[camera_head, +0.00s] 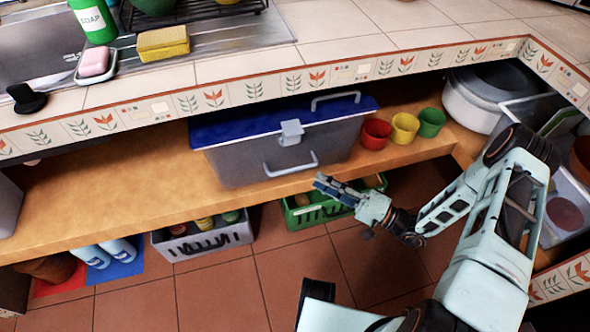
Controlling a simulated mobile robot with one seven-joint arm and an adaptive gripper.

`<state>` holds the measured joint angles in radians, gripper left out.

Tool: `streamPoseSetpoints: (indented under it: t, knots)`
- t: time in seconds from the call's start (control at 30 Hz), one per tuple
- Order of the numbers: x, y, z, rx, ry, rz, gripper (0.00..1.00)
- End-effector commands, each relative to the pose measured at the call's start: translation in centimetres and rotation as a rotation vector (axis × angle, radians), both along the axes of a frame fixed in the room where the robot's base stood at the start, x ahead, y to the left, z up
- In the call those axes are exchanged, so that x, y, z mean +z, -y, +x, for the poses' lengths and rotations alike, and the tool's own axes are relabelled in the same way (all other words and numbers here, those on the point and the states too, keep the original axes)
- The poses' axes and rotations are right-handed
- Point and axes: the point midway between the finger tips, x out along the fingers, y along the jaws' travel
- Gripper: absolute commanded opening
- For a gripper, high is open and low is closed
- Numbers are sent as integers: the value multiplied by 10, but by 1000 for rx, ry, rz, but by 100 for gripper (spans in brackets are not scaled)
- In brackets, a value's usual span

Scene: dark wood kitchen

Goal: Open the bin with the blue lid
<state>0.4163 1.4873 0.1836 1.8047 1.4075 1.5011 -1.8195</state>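The grey bin (240,165) with a blue lid (240,130) stands on the wooden shelf under the counter. Its lid looks closed. A light latch (291,132) sits at the front edge of the lid. A grey handle (291,168) is on the bin's front face, and another handle (335,98) shows at the lid's right end. My gripper (322,184) is in front of the shelf, just below and right of the front handle in the picture. It appears empty. Its fingers look close together, and I cannot tell whether they are shut.
Red (376,135), yellow (405,127) and green (431,122) cups stand right of the bin. A green crate (308,214) and a grey crate (203,240) are below the shelf. The counter edge (250,90) overhangs the bin.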

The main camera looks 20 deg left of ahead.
Motion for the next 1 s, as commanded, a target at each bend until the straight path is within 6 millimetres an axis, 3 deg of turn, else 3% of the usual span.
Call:
streamPoseSetpoints:
  t: [0.2, 0.43, 0.6, 0.87, 1.0]
  knots:
    - [5, -42, 8, 6, 1, -1, 27]
    - [9, -76, 16, 5, 0, -2, 27]
    - [12, -87, 19, 3, 0, -2, 27]
    - [12, -89, 20, 2, -1, -2, 27]
    - [12, -88, 20, 2, -1, -2, 15]
